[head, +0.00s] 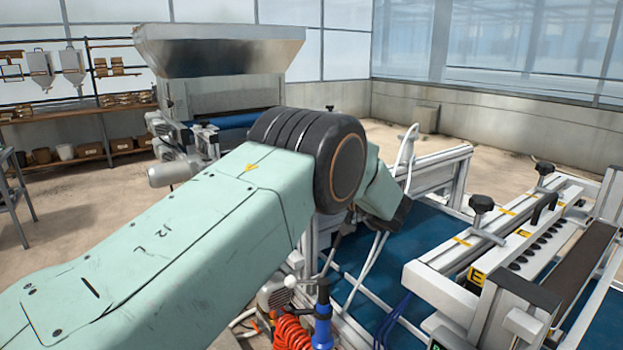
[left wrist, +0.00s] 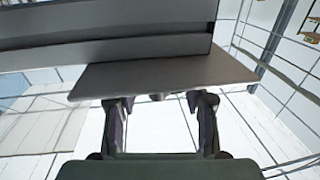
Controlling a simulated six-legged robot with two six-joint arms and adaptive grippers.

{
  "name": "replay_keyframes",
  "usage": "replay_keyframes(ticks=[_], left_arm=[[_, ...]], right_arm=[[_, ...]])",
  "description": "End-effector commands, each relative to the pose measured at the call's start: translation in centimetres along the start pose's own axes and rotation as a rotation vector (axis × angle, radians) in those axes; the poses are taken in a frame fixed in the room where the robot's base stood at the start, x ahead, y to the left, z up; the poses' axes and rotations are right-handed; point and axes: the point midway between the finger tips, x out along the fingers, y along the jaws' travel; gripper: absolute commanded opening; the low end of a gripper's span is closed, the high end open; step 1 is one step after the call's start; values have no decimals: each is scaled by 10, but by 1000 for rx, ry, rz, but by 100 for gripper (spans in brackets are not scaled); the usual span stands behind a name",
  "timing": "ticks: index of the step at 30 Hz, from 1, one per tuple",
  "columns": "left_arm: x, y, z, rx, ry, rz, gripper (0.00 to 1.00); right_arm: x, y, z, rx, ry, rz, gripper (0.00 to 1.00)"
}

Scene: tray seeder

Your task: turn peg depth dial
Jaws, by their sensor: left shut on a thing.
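My left gripper (left wrist: 159,98) shows in the left wrist view with its two dark fingers apart, reaching up to the edge of a grey plate (left wrist: 150,75). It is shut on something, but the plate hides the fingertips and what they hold. A small dark bit shows at the plate's edge between the fingers. I cannot make out the peg depth dial for certain in either view. In the head view my left arm covers the middle, and its gripper is hidden. My right gripper is in neither view.
The machine frame has black knobs (head: 480,203) and a yellow-marked rail on the right. A blue bed (head: 435,242) runs below it. White cables and a coiled orange hose (head: 291,331) are close to my arm. A metal hopper (head: 217,52) stands behind; shelves are far left.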

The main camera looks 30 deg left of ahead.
Motion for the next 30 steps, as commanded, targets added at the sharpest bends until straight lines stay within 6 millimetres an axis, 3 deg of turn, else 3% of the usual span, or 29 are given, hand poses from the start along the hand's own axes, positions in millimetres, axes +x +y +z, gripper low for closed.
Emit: replay_keyframes(ticks=[3,4,12,23,30], left_arm=[[0,1,-4,-4,6,2,12],[0,1,-4,-5,6,2,44],[0,0,-2,-2,3,1,67],[-3,1,-1,-1,2,2,67],[-41,2,-2,-1,4,6,67]], right_arm=[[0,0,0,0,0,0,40],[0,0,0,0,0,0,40],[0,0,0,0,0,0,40],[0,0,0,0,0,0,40],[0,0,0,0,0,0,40]])
